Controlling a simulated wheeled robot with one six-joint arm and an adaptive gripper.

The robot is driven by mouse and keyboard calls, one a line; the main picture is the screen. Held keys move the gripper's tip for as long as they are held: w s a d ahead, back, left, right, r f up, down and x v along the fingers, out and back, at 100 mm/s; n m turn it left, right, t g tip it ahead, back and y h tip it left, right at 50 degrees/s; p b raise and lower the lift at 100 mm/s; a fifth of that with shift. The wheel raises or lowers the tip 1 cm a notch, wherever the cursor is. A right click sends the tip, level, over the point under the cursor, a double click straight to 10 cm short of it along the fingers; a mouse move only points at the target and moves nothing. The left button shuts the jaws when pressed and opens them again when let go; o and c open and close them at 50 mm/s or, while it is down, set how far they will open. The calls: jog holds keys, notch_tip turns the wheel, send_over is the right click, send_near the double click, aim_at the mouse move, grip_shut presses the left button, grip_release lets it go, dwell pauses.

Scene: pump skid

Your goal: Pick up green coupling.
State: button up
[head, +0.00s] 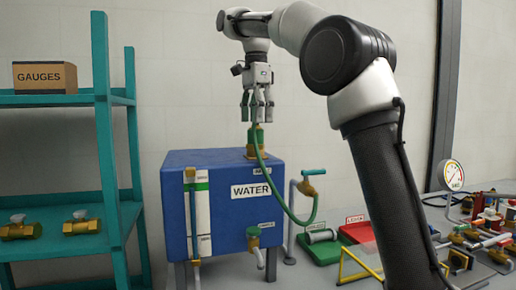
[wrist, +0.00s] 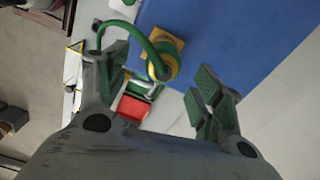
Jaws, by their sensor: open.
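The green coupling (head: 257,133) stands upright on a brass fitting on top of the blue WATER tank (head: 228,212). A green hose (head: 276,187) runs from it down the tank's right side. My gripper (head: 257,114) points down just above the coupling, with its fingers spread. In the wrist view, the coupling (wrist: 161,66) and its brass base (wrist: 176,48) show between my open fingers (wrist: 160,76), nearer the upper middle. Nothing is held. Whether the fingertips reach down to the coupling's top is hard to tell.
A brass tap (head: 309,184) stands right of the tank. Green (head: 315,250) and red trays (head: 360,232) and a cluttered bench lie further right.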

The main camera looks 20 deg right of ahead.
aim_at(255, 129)
jog(key=f, duration=0.7)
jog(key=shift+w, duration=0.2)
jog(key=shift+c, duration=0.4)
jog(key=c, duration=1.2)
jog(key=shift+c, duration=0.2)
jog(key=shift+r, duration=0.15)
notch_tip(255, 129, up, 9)
jog(key=shift+r, duration=0.4)
